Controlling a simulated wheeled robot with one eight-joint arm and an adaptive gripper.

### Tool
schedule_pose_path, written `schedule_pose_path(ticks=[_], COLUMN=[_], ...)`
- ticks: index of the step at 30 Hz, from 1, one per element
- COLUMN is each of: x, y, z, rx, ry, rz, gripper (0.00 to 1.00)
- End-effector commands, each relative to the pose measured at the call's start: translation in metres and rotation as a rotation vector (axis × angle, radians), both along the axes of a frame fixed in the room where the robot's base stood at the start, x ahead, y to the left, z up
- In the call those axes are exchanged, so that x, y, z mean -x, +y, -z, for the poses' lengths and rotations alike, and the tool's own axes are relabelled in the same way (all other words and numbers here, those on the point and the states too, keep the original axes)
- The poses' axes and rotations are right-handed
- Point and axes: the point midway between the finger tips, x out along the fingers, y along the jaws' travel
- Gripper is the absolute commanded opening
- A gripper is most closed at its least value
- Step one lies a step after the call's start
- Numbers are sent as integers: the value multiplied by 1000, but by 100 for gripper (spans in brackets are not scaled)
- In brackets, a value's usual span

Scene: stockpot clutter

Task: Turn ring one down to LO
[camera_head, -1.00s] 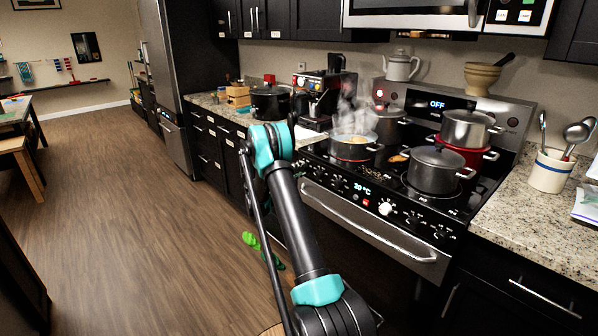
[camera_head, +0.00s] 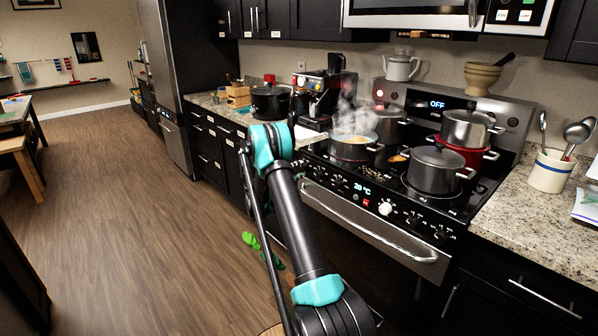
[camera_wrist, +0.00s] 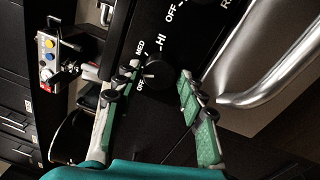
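In the wrist view a round black knob (camera_wrist: 155,73) sits on the dark stove front, with OFF, MED and HI printed around it. My gripper (camera_wrist: 160,78) is open, with its green-padded fingers spread on either side of the knob and gaps showing on both sides. Where the knob's pointer stands is too dark to tell. In the head view the stove's front panel (camera_head: 372,200) carries a row of knobs and a lit 20 °C display. My gripper is hidden behind my arm there. A steaming pan (camera_head: 354,152) stands on the front left of the cooktop.
A silver oven handle (camera_wrist: 270,88) runs close to the right finger in the wrist view. A grey pot (camera_head: 434,175) and a pot on a red one (camera_head: 463,153) stand on the cooktop. A coffee machine (camera_head: 320,95) is left of the stove. The floor (camera_head: 130,220) at left is clear.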

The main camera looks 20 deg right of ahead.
Motion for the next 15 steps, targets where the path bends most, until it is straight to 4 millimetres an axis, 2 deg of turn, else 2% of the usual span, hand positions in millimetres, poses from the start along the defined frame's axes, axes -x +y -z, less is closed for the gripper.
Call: schedule_pose_path(ticks=[3,11,15], x=[0,1,4], y=[-1,0,9], z=[0,0,0], rx=[0,0,1], ry=[0,0,0], rz=[1,3,1], gripper=[55,55,55])
